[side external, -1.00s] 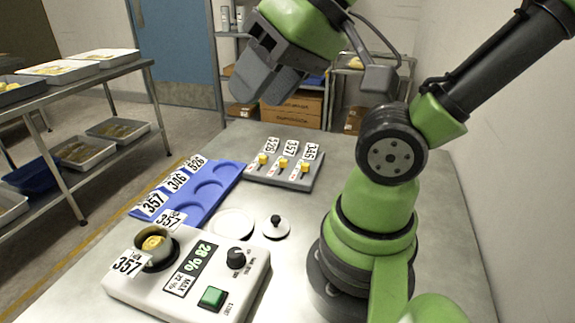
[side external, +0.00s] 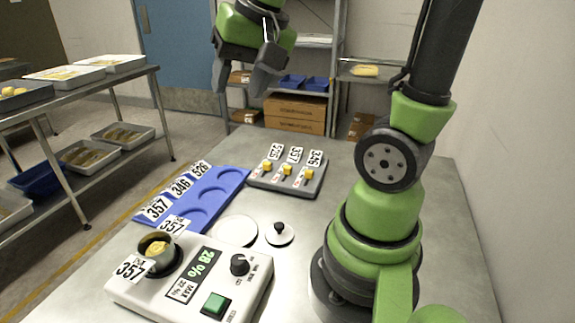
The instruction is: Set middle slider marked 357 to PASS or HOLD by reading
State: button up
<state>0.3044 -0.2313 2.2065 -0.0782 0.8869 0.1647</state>
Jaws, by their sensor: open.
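The grey slider panel (side external: 262,183) lies flat on the far part of the table with three yellow knobs. The middle slider (side external: 287,170) sits below the 357 label (side external: 295,155); its small end markings are too blurred to read. The white meter (side external: 140,289) in front shows 28 % on its green display (side external: 203,262). A MAX label (side external: 183,290) is beside it, its number too small to read surely. A cup (side external: 157,250) with yellowish contents and a 357 tag (side external: 132,268) sits on the meter. My gripper (side external: 243,82) is open and empty, high beyond the panel and to its left.
A blue tray (side external: 222,190) with round recesses and number tags lies left of the panel. A white disc (side external: 236,231) and a black-knobbed lid (side external: 280,234) lie between meter and panel. The table right of the panel is clear.

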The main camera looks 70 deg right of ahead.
jog(key=w+d+f+m+g, duration=0.3)
jog(key=d+f+m, duration=0.3)
jog(key=d, duration=0.5)
jog(key=m+g, duration=0.2)
jog(key=m, duration=0.1)
send_over(287, 167)
notch_tip(287, 167, down, 12)
notch_tip(287, 167, down, 9)
jog(key=shift+f, duration=0.15)
